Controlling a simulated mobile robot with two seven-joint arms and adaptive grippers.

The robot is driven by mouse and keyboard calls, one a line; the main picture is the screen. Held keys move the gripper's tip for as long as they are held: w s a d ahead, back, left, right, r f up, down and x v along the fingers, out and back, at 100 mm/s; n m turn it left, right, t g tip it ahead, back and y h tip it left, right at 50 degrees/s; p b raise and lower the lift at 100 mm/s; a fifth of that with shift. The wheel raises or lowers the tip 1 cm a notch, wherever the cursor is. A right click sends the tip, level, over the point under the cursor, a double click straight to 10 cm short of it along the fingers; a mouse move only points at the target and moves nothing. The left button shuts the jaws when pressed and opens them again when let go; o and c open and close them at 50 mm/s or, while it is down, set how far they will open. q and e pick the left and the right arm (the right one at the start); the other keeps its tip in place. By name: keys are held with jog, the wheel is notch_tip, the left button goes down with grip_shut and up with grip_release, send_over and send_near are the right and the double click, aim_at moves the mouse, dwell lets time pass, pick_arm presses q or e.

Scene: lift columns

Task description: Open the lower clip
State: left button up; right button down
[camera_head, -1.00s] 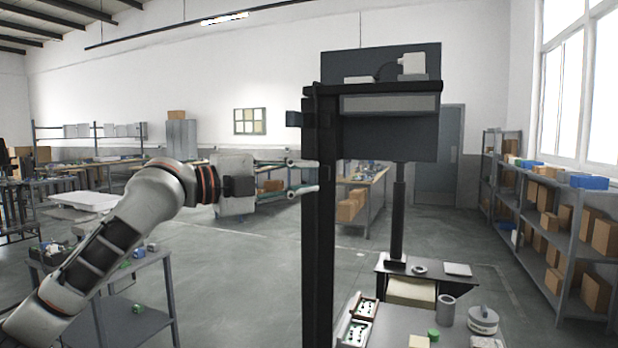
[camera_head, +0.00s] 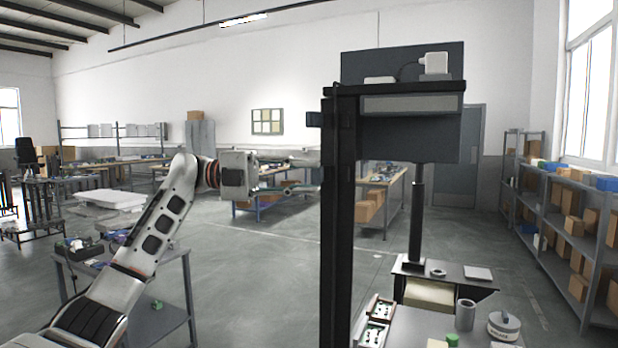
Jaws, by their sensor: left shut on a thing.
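A tall black lift column (camera_head: 343,230) stands right of centre. A small dark block, which looks like the upper clip (camera_head: 314,119), juts from its left side near the top. My left gripper (camera_head: 316,173) reaches in from the left below that block. Its two fingers lie one above the other, and their tips are at the column's left edge. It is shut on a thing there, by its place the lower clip. The clip itself is too small and covered to make out, so I cannot tell how far it is open. My right gripper is not in view.
A dark shelf (camera_head: 395,89) with a panel juts right from the column top. A thinner black post (camera_head: 417,215) stands behind it. A bench with a grey cylinder (camera_head: 464,315) and a round tub (camera_head: 503,326) is at lower right. A low cart (camera_head: 160,312) stands below my left arm.

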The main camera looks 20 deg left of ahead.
pick_arm(q)
jog(key=shift+w+a+r+m+g, duration=0.15)
jog(key=shift+m+g, duration=0.25)
jog(key=shift+g, duration=0.2)
jog(key=shift+a+f+m+g, duration=0.15)
jog(key=shift+m+g, duration=0.25)
jog(key=shift+g, duration=0.2)
jog(key=shift+a+g, duration=0.1)
jog(key=shift+g, duration=0.2)
jog(key=o, duration=1.1)
jog(key=a, duration=1.1)
jog(key=shift+s+a, duration=0.25)
jog(key=shift+a, duration=0.15)
